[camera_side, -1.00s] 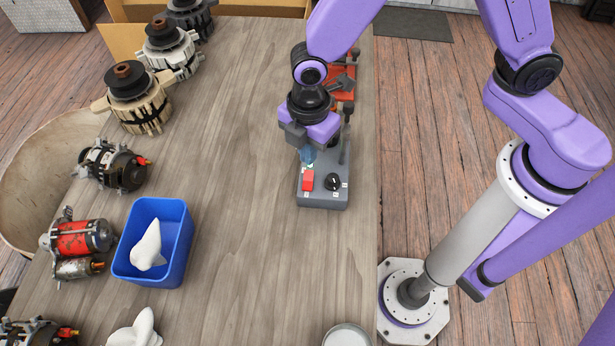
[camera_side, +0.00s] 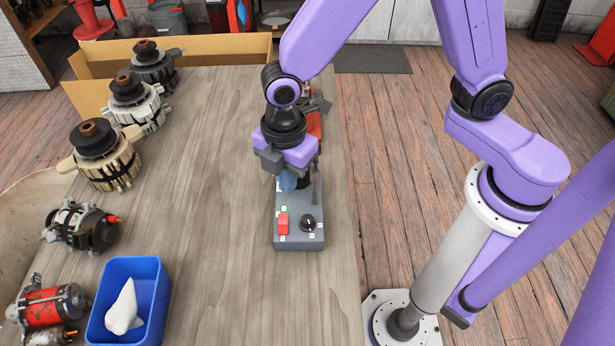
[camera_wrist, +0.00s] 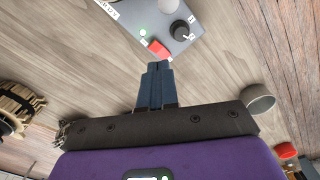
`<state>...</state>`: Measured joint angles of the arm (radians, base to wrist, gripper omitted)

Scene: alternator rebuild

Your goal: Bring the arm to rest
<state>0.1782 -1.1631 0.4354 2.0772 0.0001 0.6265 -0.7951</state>
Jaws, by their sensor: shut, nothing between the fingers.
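My gripper (camera_side: 288,187) hangs over the back part of a grey control box (camera_side: 298,240) on the bench. Its blue-grey fingers are together with nothing between them. In the wrist view the shut fingers (camera_wrist: 158,66) point toward the red rocker switch (camera_wrist: 158,48) on the box, and a gap to the box cannot be measured. The box also carries a black knob (camera_side: 308,223) and a lit green lamp (camera_side: 284,209). The back of the box is hidden behind my gripper.
Alternators stand along the bench's left side, including a tan one (camera_side: 103,160). A blue bin (camera_side: 150,290) holding a white cloth is at front left. A red-and-black object (camera_side: 315,122) is partly hidden behind my arm. The bench's middle (camera_side: 210,200) is clear.

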